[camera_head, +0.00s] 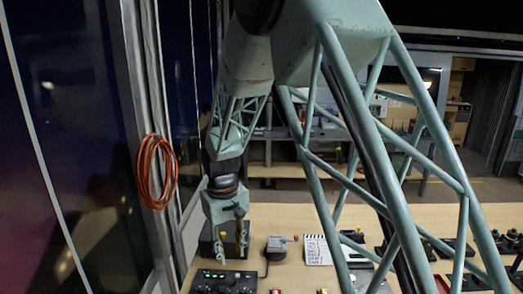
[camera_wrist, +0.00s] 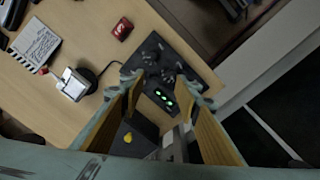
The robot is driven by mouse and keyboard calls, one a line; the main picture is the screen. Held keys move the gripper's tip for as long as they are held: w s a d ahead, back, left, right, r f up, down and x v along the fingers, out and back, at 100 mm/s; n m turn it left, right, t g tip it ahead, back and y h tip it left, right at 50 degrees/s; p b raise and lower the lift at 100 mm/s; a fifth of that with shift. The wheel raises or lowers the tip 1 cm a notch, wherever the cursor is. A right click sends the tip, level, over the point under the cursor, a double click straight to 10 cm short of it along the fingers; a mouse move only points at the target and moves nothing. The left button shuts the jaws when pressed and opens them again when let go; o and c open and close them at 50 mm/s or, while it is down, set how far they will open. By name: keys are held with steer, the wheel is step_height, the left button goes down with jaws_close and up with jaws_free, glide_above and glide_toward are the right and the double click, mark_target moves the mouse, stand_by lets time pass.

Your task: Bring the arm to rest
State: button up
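My gripper (camera_head: 232,245) hangs downward at the left end of the wooden desk (camera_head: 270,220), at the end of my green lattice arm. Its two yellow-padded fingers stand apart in the wrist view (camera_wrist: 166,85), with nothing seen held between them. Past the fingers is a black control panel (camera_wrist: 152,50) with knobs and green lights. The panel also shows below the gripper in the head view (camera_head: 224,283). I cannot tell the exact height of the fingertips above it.
A coiled orange cable (camera_head: 157,172) hangs on the left wall frame. A grey device (camera_head: 276,246) and a white clapperboard (camera_head: 317,250) are right of the gripper. Small red items (camera_wrist: 122,28) and several black devices (camera_head: 462,247) are on the desk. The desk's back left is bare.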

steer(key=s+d+r+m+t+b, duration=0.1)
steer(key=s+d+r+m+b, duration=0.3)
steer(key=s+d+r, duration=1.35)
steer(key=s+d+m+b, duration=0.1)
steer(key=s+d, duration=0.3)
steer(key=s, duration=0.4)
steer(key=s+d+t+b, duration=0.1)
steer(key=s+d+b, duration=0.2)
steer(key=s+d, duration=0.2)
steer(key=s+d+m+t+b, duration=0.1)
steer(key=s+d, duration=0.3)
steer(key=s, duration=0.8)
steer(key=shift+d+m+b, duration=0.3)
steer(key=shift+b, duration=0.55)
steer(key=shift+w, duration=0.1)
